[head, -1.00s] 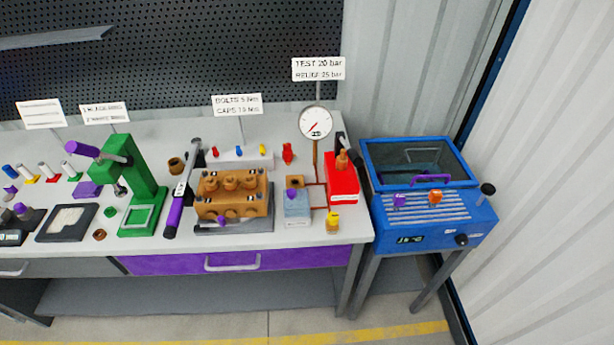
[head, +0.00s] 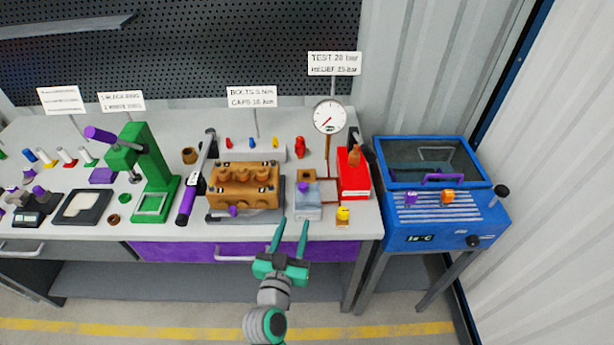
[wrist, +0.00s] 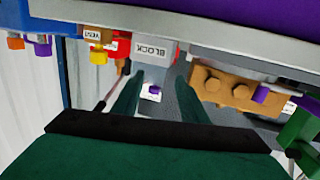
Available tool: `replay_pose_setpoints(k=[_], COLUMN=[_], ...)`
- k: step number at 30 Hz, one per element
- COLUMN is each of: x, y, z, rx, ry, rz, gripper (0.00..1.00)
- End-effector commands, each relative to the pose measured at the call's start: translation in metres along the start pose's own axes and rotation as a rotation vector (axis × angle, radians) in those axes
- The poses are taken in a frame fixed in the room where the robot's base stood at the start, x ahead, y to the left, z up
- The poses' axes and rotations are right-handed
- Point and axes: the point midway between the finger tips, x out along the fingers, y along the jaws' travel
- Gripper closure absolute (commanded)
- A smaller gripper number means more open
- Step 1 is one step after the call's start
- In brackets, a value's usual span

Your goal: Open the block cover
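A small grey-blue box (head: 308,203) stands near the bench's front edge, with a purple knob (head: 303,187) on top. In the wrist view, the box (wrist: 154,52) reads "BLOCK" on its front face, and the purple knob (wrist: 155,89) lies between my fingers in the picture. I cannot tell where its cover parts from its body. My gripper (head: 293,221) has green fingers spread apart and empty, in front of the box at the bench edge. I see no contact with the knob. Its fingers also show in the wrist view (wrist: 158,85).
A brown pump block (head: 243,190) sits left of the box. A red unit (head: 354,175), a yellow-capped part (head: 343,215) and a gauge (head: 328,117) are right of or behind it. A blue bath (head: 445,225) with a glass lid stands far right. A green press (head: 150,175) is left.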

Motion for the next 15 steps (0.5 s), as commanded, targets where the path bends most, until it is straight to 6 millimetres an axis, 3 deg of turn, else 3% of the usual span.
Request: replay_pose_setpoints(k=[1, 6, 15], x=[0.012, 0.031, 0.05], y=[-0.002, -0.002, 0.0], z=[-0.016, -0.043, -0.055], rx=[0.009, 0.029, 0.038], ry=[0.021, 0.056, 0.07], rz=[0.02, 0.073, 0.095], gripper=[0.6, 0.6, 0.6])
